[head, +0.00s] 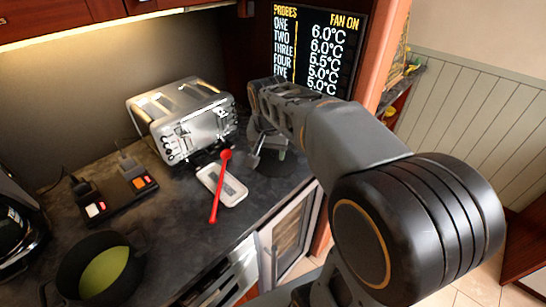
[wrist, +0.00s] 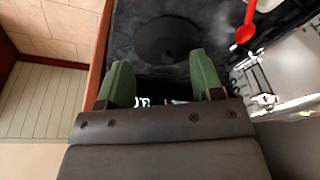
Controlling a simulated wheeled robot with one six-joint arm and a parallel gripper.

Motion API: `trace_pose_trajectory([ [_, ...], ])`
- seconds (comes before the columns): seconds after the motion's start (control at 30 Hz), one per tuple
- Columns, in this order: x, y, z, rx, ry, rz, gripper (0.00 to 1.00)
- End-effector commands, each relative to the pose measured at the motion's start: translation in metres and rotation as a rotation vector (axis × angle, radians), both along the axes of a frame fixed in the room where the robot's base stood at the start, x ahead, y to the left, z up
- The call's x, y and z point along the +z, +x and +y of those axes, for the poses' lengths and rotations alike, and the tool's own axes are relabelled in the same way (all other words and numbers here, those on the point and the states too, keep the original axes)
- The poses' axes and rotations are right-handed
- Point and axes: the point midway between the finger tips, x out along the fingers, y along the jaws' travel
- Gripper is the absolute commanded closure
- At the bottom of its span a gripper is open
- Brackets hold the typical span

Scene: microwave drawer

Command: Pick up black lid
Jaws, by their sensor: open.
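The black lid (wrist: 168,40) is a dark round disc lying flat on the dark counter, seen in the wrist view just beyond my fingertips. In the head view, the lid (head: 278,165) is partly hidden beneath my gripper (head: 269,152), near the counter's right end. In the wrist view my gripper (wrist: 162,72) has two green fingers spread apart with nothing between them. The fingers point toward the lid. I cannot tell the exact height of the fingertips above it.
A silver toaster (head: 185,118) stands left of my gripper. A red spoon (head: 220,187) lies across a pale holder (head: 228,186). A black pot (head: 100,272) and a box with coloured buttons (head: 115,191) are farther left. A screen (head: 318,48) and wooden panel (head: 388,60) stand close behind.

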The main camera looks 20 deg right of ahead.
Motion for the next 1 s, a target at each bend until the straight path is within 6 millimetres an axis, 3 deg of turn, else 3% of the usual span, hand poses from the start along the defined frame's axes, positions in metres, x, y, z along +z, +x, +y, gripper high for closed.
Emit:
trace_pose_trajectory([
  [0.03, 0.008, 0.021, -0.008, -0.088, 0.004, 0.017, 0.40],
  [0.1, 0.014, 0.044, -0.019, -0.210, 0.008, 0.033, 0.40],
  [0.33, 0.019, 0.093, -0.045, -0.496, 0.009, 0.060, 0.40],
  [0.47, 0.011, 0.104, -0.052, -0.568, 0.007, 0.066, 0.40],
  [0.8, -0.045, 0.110, -0.061, -0.588, 0.007, 0.067, 0.40],
  [1.0, -0.064, 0.111, -0.063, -0.586, 0.007, 0.066, 0.40],
])
